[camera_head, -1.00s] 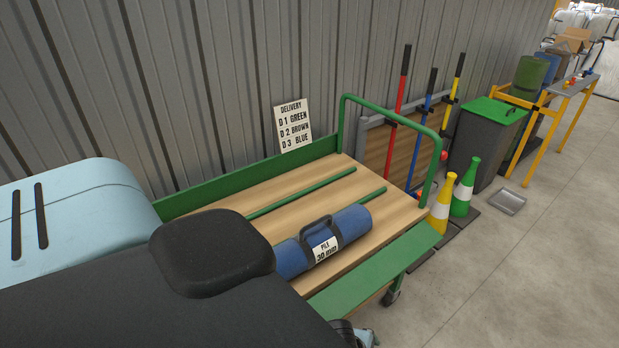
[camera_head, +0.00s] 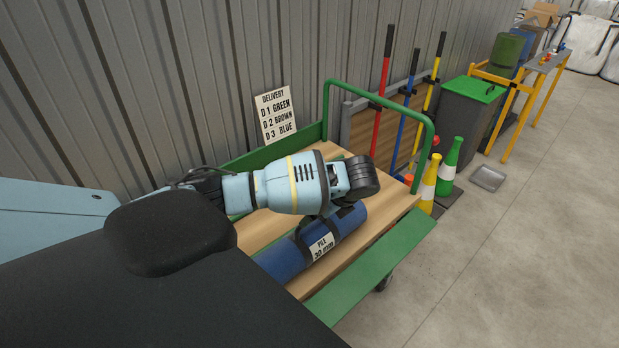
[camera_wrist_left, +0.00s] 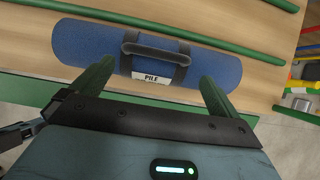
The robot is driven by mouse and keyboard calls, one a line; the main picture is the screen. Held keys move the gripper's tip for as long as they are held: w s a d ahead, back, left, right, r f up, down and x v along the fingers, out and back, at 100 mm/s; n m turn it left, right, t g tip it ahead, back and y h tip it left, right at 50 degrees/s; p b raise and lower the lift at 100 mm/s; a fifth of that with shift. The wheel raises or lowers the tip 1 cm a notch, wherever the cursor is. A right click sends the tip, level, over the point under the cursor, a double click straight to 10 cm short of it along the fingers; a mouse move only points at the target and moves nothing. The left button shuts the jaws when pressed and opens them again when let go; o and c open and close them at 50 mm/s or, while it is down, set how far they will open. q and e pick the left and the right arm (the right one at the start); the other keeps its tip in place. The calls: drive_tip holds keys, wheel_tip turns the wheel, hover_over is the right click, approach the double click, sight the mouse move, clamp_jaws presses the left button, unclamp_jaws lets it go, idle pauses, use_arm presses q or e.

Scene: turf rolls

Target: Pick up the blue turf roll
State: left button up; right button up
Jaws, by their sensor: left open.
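The blue turf roll (camera_head: 284,261) lies on the trolley's wooden deck, with a dark carry handle on top and a white "PILE 30 mm" label. My left arm reaches in from the left above it and hides part of the roll and handle in the head view. In the left wrist view the roll (camera_wrist_left: 85,43) lies across the picture with its handle (camera_wrist_left: 155,46) upright. My left gripper (camera_wrist_left: 156,72) is open, its two fingers spread on either side of the label, with nothing held between them. My right gripper is not in view.
The trolley has green side rails (camera_head: 375,262) and a green hoop (camera_head: 433,140) at its far end. A delivery sign (camera_head: 275,114) stands against the ribbed wall. Cones (camera_head: 449,166), long-handled tools and a bin (camera_head: 470,115) stand beyond.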

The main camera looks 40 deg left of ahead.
sight(311, 235)
use_arm(q)
drive_tip(key=shift+b+x, duration=0.35)
drive_tip(key=shift+x, duration=3.55)
drive_tip(key=shift+s+a+r, duration=0.1)
drive_tip(key=shift+s+a, duration=0.05)
drive_tip(key=shift+s, duration=0.05)
drive_tip(key=c, duration=1.7)
drive_tip(key=shift+w+r, duration=0.1)
drive_tip(key=shift+r, duration=0.05)
drive_tip(key=shift+c, duration=0.4)
